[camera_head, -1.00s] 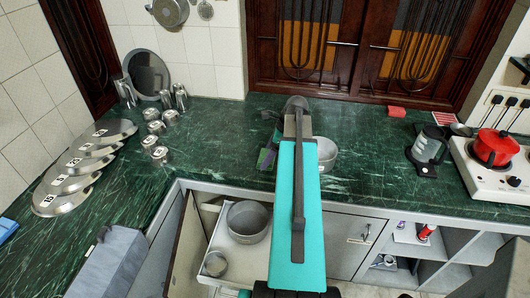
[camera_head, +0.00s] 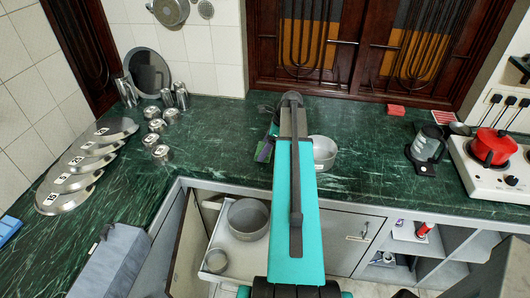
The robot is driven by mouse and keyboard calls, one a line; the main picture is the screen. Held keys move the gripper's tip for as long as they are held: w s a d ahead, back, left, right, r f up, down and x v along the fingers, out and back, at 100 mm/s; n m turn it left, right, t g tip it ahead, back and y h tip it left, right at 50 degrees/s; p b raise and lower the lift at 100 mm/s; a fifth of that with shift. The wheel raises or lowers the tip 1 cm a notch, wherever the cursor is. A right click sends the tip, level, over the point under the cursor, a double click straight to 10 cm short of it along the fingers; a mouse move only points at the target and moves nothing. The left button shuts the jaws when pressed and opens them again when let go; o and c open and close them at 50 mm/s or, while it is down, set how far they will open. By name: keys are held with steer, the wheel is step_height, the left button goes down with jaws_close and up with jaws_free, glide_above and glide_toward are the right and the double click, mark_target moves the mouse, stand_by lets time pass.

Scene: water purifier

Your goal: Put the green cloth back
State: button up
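My teal and grey arm reaches out over the green marble counter (camera_head: 365,165). My gripper (camera_head: 267,140) is mostly hidden behind the arm, at its left side, so its fingers cannot be made out. A small green and purple thing (camera_head: 263,151) shows at the arm's left edge, close to my gripper. It may be the green cloth, but it is too small and too covered to be sure. I cannot tell whether it is held or lies on the counter.
A metal bowl (camera_head: 324,152) stands just right of the arm. An open drawer (camera_head: 228,246) below holds a pot (camera_head: 248,218). Metal cups (camera_head: 161,153) and numbered lids (camera_head: 65,201) stand left. A kettle (camera_head: 428,146) and stove (camera_head: 490,170) are right. The middle-right counter is clear.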

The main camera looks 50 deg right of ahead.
steer(key=shift+f+p, duration=0.65)
steer(key=shift+f, duration=0.85)
steer(key=shift+f, duration=0.2)
steer(key=o, duration=1)
steer(key=shift+r, duration=0.25)
steer(key=shift+b+v, duration=1.9)
steer(key=shift+v, duration=4.05)
